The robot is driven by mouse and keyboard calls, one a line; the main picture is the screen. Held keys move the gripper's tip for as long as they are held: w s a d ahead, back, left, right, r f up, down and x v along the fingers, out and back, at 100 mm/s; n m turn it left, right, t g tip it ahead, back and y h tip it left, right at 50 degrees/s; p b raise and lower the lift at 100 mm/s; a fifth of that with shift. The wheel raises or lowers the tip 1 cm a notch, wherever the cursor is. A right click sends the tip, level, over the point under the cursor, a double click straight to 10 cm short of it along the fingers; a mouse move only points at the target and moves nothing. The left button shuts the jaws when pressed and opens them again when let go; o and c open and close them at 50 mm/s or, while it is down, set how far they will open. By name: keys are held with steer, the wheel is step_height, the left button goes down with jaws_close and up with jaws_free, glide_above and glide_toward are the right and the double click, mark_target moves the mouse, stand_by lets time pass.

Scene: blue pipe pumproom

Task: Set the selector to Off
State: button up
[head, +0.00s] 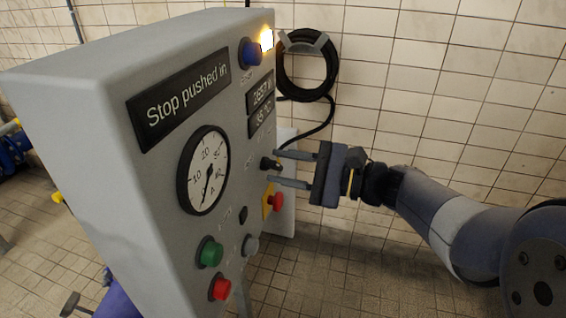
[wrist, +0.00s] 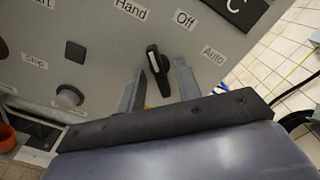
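The selector (wrist: 157,66) is a black knob with a white mark on its handle, on the grey panel in the wrist view. Its handle leans towards the Hand label (wrist: 130,8), not the Off label (wrist: 185,18); the Auto label (wrist: 212,53) is further right. In the head view the selector (head: 267,163) is small, on the panel's front face. My gripper (head: 276,167) is open in front of it. In the wrist view its two fingers (wrist: 158,80) stand on either side of the knob, with visible gaps. I cannot tell whether either finger touches it.
The red emergency button (head: 277,201) on yellow is just below my gripper. Green (head: 211,252) and red (head: 220,289) buttons sit lower on the panel. A blue button (head: 251,53) and lit lamp (head: 267,39) are at the top. The display (head: 186,99) reads "Stop pushed in".

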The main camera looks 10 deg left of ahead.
steer(key=shift+a, duration=0.3)
steer(key=shift+c, duration=0.4)
jaws_close()
steer(key=shift+m+p, duration=0.35)
steer(key=shift+m, duration=0.05)
steer(key=m+p, duration=0.4)
steer(key=shift+r, duration=0.2)
steer(key=m+p, duration=0.3)
steer(key=m, duration=0.1)
steer(key=shift+f+p, duration=0.2)
steer(key=shift+p, duration=0.1)
